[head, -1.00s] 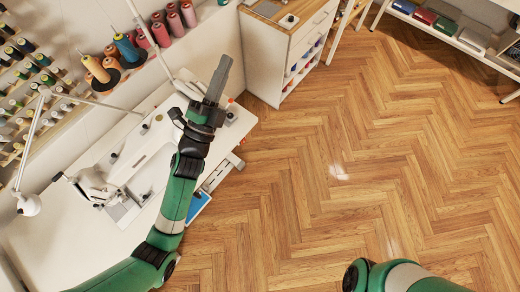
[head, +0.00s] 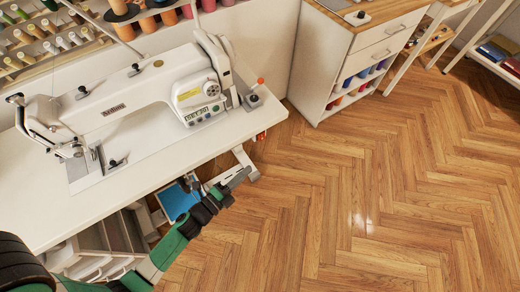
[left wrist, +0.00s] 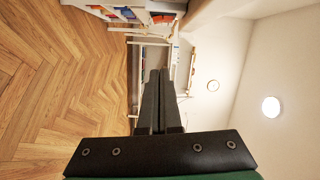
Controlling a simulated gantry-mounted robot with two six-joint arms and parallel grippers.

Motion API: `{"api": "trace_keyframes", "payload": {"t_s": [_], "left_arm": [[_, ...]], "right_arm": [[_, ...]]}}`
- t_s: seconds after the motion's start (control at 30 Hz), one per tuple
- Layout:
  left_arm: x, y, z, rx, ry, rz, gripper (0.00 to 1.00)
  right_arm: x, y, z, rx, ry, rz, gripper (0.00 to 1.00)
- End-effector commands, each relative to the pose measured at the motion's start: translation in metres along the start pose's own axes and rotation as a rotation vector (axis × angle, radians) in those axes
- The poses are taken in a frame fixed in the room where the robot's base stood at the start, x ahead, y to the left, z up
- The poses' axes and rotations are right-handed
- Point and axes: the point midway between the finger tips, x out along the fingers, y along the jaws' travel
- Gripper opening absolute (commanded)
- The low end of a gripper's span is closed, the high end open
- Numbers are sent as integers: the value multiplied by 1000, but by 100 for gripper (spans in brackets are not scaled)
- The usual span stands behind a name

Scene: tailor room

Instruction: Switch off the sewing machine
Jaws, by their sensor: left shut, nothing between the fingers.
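The white sewing machine (head: 140,108) stands on a white table (head: 50,215) at the left of the head view. A control panel with a small display (head: 200,113) is on its right end. Which part is the power switch I cannot tell. My right gripper is out of view.
A white drawer cabinet (head: 345,55) with thread spools stands to the right of the table. Thread cones (head: 122,8) stand behind the machine. A blue item (head: 178,200) and drawers (head: 105,245) are under the table. The wooden floor (head: 350,200) at right is clear.

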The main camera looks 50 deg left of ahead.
Motion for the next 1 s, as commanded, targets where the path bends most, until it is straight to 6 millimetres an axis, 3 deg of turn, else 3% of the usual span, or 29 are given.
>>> {"api": "trace_keyframes", "payload": {"t_s": [0.37, 0.8, 1.0], "left_arm": [[12, -1, 0, 0, 1, -3, 0], [101, -1, 0, 1, 2, -5, 0], [108, -3, 30, -1, -4, -2, 0]], "right_arm": [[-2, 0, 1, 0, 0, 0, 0], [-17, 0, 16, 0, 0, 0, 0], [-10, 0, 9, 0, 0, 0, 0]]}}
